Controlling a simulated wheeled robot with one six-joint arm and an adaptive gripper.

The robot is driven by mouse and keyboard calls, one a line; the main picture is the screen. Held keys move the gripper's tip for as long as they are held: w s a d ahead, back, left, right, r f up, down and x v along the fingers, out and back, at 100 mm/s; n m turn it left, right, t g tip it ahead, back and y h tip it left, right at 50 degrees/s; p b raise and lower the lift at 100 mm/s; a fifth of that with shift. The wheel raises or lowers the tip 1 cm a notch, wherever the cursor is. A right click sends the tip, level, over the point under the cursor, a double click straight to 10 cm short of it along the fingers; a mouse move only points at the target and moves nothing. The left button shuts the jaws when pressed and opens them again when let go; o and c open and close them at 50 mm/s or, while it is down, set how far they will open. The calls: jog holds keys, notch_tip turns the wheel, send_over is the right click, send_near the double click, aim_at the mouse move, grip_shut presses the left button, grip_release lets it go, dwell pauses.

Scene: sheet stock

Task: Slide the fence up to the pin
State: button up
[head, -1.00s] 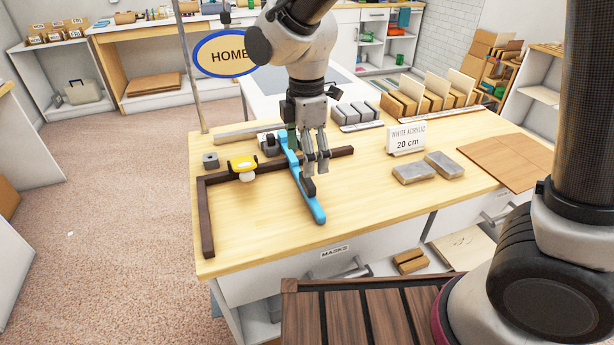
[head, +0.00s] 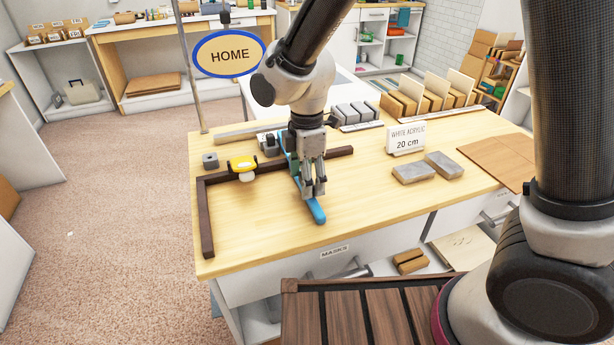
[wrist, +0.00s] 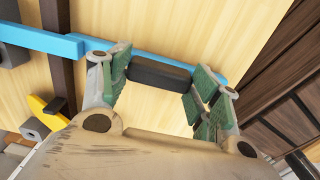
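The fence is a blue bar (head: 317,211) lying across the dark rail on the table, with a black grip block (wrist: 160,73) on top. My gripper (head: 314,192) is down over the blue bar. In the wrist view its green-padded fingers (wrist: 160,85) stand apart, one at each end of the black block; whether they press on it is not clear. In the head view the gripper hides the block. A yellow-topped piece with a white round part (head: 243,163) sits at the dark rail, left of the fence. I cannot tell which part is the pin.
The dark L-shaped rail (head: 206,220) runs along the table's left and back. A small grey block (head: 210,160) stands behind its corner. Two grey slabs (head: 413,173) and a white acrylic sign (head: 406,139) are at right. The tabletop between rail and fence is clear.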

jog(key=c, duration=0.3)
jog(key=shift+s+a, duration=0.15)
jog(key=shift+a, duration=0.35)
jog(key=o, duration=1.4)
jog(key=shift+o, duration=0.2)
notch_tip(320, 180, up, 12)
